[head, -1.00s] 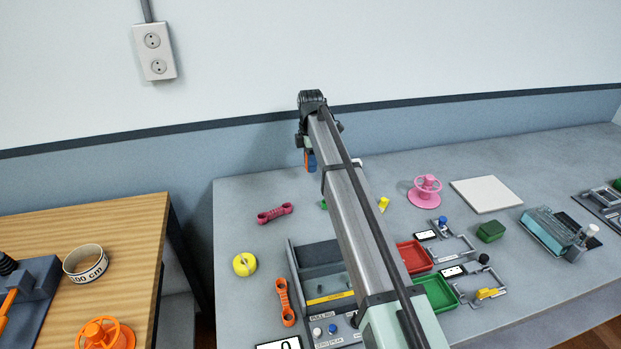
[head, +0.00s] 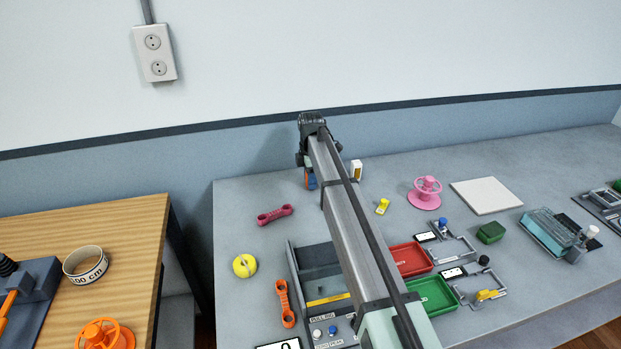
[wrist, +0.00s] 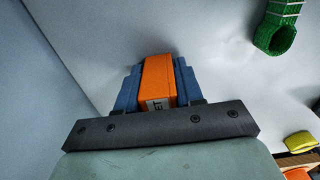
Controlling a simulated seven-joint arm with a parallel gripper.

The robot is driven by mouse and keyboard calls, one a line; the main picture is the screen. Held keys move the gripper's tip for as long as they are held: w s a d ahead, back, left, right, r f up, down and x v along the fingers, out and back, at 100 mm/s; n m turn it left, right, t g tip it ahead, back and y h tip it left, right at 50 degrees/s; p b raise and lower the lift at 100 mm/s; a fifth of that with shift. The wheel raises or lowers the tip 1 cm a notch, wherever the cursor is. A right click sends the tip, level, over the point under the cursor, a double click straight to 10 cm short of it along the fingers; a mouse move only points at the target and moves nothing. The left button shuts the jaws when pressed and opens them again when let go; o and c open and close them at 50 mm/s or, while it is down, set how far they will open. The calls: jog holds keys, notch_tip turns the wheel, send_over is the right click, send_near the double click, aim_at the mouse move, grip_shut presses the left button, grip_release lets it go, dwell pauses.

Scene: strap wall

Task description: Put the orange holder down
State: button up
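The orange holder (wrist: 159,82) sits between the blue fingers of my gripper (wrist: 157,75) in the wrist view, and the fingers press against its two sides. A pale label with dark letters shows on its near end. In the head view my gripper (head: 310,181) hangs low at the back left of the grey table (head: 230,205), close to the wall. Only a sliver of orange shows beside its blue fingers there. I cannot tell whether the holder touches the table.
A magenta link (head: 275,214) lies left of my gripper. A yellow piece (head: 383,206) and a small white-and-orange block (head: 356,170) stand to its right. A green loop (wrist: 274,32) shows in the wrist view. The table's back left corner is clear.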

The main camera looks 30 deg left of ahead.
jog(key=o, duration=0.4)
jog(key=shift+o, duration=0.2)
notch_tip(320, 180, up, 12)
jog(key=shift+r, duration=0.15)
dwell(0.4)
